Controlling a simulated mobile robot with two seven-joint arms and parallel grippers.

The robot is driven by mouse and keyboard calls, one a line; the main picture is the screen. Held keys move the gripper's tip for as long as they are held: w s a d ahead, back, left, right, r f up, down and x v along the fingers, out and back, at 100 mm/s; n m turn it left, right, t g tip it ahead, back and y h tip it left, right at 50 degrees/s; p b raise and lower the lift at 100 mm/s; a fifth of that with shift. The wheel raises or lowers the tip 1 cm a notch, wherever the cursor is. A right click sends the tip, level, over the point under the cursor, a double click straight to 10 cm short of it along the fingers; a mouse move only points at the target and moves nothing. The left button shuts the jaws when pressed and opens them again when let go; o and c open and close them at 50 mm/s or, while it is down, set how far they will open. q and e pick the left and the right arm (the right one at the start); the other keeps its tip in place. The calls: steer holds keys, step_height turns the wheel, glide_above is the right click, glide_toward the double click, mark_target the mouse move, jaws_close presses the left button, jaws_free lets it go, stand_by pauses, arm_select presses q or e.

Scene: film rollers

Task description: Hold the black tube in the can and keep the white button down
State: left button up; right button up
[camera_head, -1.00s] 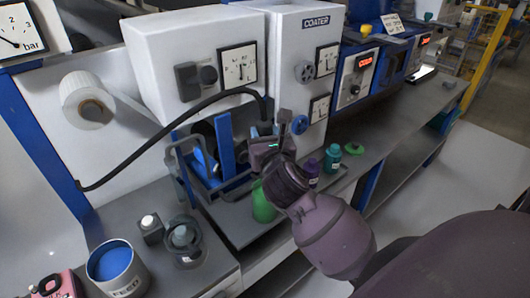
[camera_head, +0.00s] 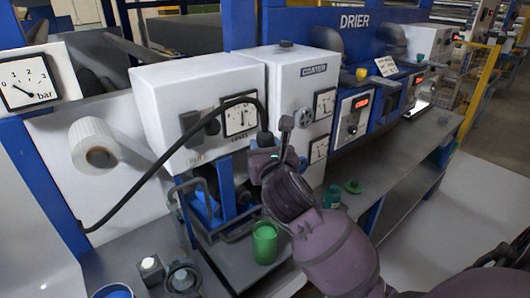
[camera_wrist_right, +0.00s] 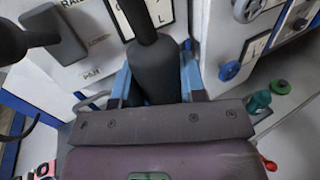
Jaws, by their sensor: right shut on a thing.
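My right gripper (camera_head: 263,160) is in front of the white coater, shut on the thick black end of the tube (camera_wrist_right: 155,68). The wrist view shows the blue fingers on either side of it. The black tube (camera_head: 180,130) arches from the gripper over the coater's front and droops to the lower left. The white button (camera_head: 149,263) is on a small grey box at the lower left, with nothing touching it. The blue-filled can (camera_head: 113,292) is at the bottom edge, mostly cut off. The held tube end is well away from this can. My left gripper is not in view.
A green cup (camera_head: 264,242) stands below my right gripper. A dark round holder (camera_head: 182,276) is beside the button box. A teal bottle (camera_head: 331,196) and a green cap (camera_head: 353,187) are on the bench to the right. Blue frame bars stand behind the cup.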

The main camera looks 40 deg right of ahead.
steer(key=shift+r, duration=5.5)
